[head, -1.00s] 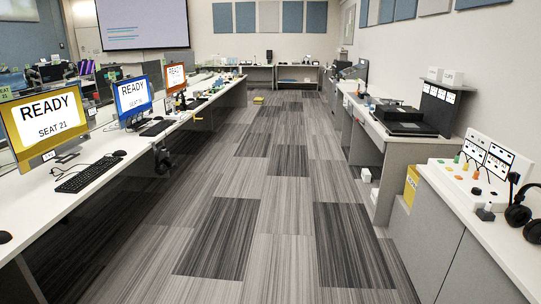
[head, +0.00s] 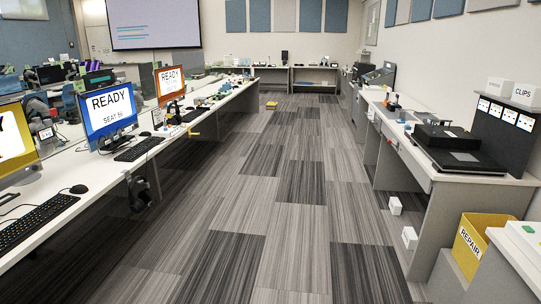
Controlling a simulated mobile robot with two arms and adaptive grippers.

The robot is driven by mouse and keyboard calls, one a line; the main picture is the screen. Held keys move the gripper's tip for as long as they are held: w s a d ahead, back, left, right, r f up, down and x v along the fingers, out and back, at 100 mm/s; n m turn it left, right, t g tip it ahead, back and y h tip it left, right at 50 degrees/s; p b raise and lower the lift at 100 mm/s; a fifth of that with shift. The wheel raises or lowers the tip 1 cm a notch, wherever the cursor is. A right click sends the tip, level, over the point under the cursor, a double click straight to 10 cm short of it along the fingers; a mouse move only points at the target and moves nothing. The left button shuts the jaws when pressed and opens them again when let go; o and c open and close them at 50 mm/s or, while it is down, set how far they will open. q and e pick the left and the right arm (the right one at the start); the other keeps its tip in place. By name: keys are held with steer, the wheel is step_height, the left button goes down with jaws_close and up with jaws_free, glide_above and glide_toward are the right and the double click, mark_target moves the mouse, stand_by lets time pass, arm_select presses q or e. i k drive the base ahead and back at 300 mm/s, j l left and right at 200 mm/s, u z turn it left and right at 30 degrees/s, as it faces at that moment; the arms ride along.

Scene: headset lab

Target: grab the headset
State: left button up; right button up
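A black headset (head: 140,192) appears to hang below the front edge of the left desk, beside the aisle. It is small and dark here, so its details are hard to tell. Neither of my grippers is in view.
The left desk (head: 75,196) carries monitors, keyboards and mice. On the right are a bench (head: 405,148) with a black flat device (head: 458,150) and a yellow REPAIR bin (head: 470,246). Small white boxes (head: 409,238) sit low beside the bench. The carpeted aisle (head: 265,200) between is clear.

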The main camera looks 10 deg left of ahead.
mark_target(136, 205)
steer(key=i, duration=1.8)
steer(key=i+u, duration=0.25)
steer(key=i, duration=0.2)
steer(key=i+u, duration=0.2)
steer(key=i, duration=0.3)
steer(key=i+l+u, duration=0.25)
steer(key=i, duration=0.2)
steer(key=i+l+u, duration=0.2)
steer(key=i, duration=0.25)
